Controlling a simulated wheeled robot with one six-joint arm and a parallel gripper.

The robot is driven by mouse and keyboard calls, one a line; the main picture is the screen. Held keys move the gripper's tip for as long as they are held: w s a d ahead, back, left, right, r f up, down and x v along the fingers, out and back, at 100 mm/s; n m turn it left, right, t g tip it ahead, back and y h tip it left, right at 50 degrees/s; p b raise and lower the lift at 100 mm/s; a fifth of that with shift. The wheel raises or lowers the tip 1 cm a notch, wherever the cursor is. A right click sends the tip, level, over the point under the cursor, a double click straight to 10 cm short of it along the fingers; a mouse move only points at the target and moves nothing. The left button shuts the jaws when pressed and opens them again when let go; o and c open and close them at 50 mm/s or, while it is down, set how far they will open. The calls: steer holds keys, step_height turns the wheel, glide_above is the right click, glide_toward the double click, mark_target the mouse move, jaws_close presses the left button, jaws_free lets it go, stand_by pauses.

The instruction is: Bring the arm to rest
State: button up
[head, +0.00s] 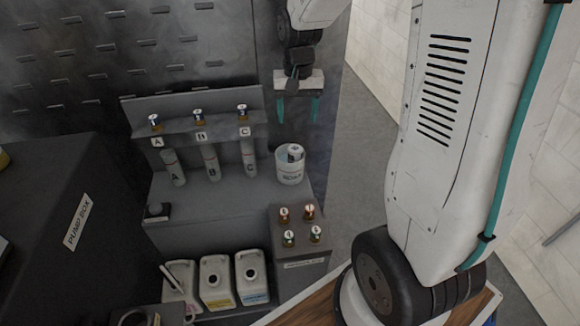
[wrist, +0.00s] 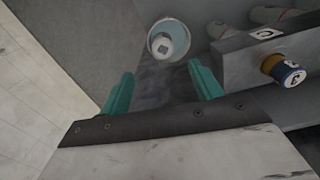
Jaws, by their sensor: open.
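My gripper (head: 297,109) hangs at the upper middle of the head view, pointing down with its two teal fingers spread apart and nothing between them. It is above and behind the white cup (head: 289,168), apart from it. In the wrist view my gripper (wrist: 160,88) is also open and empty, and the white cup (wrist: 168,42) shows beyond the fingertips with a small labelled item inside.
A grey rack (head: 190,125) holds capped vials above cylinders marked A, B and C. Small capped vials stand on a block (head: 299,250) at front right. White jugs (head: 220,280) stand below. A dark pump box (head: 75,225) is at left. Floor right of the rack is clear.

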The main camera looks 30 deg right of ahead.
step_height(320, 180, up, 4)
stand_by(0.5)
steer(key=s+a+r+n, duration=0.2)
steer(key=s+a, duration=0.1)
steer(key=s, duration=0.5)
steer(key=s+a+r+n+t, duration=0.1)
steer(key=s+a, duration=0.3)
steer(key=s, duration=0.4)
steer(key=s+a+r+n, duration=0.3)
steer(key=s+r, duration=0.1)
steer(key=s, duration=0.4)
steer(key=shift+s+a, duration=0.15)
